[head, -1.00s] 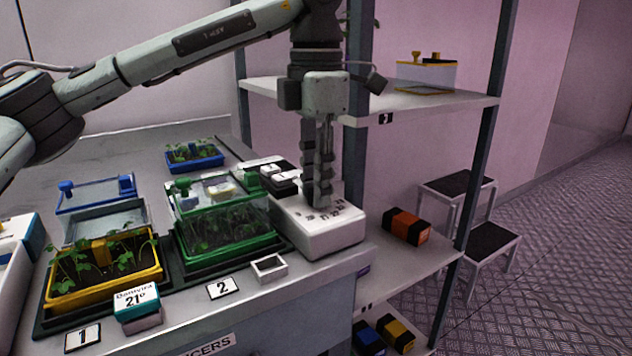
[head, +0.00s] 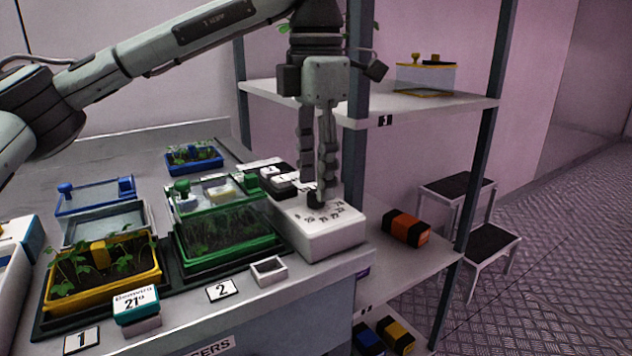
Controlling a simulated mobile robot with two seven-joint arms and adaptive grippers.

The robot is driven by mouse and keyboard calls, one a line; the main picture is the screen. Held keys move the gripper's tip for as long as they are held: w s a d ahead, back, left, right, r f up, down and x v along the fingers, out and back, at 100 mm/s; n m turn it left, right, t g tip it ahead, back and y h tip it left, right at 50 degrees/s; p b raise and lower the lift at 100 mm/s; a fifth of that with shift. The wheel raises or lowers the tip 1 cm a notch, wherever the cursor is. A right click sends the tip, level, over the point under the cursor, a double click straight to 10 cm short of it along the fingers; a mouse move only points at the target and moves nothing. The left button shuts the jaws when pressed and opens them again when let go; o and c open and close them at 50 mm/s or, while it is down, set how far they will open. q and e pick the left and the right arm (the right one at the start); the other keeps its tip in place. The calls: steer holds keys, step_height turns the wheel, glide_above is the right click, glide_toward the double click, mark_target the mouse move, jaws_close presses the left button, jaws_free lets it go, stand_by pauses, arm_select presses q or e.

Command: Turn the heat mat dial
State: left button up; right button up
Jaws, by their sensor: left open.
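The heat mat control box (head: 330,244) is a white unit at the bench's right end, with printed numbers on its sloped top. My left gripper (head: 316,194) points straight down over the box. Its fingers are open, one on each side of the dial, with the tips low near the box top. I cannot tell whether they touch the dial. My right gripper is out of view.
A green propagator (head: 230,250) with a clear lid stands left of the box, and a yellow seedling tray (head: 104,277) lies farther left. A small white square dish (head: 268,271) sits in front. A shelf post (head: 355,150) rises close behind my gripper.

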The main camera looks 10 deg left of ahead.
arm_select(q)
step_height(320, 180, up, 10)
stand_by(0.3)
steer(key=shift+r, duration=0.1)
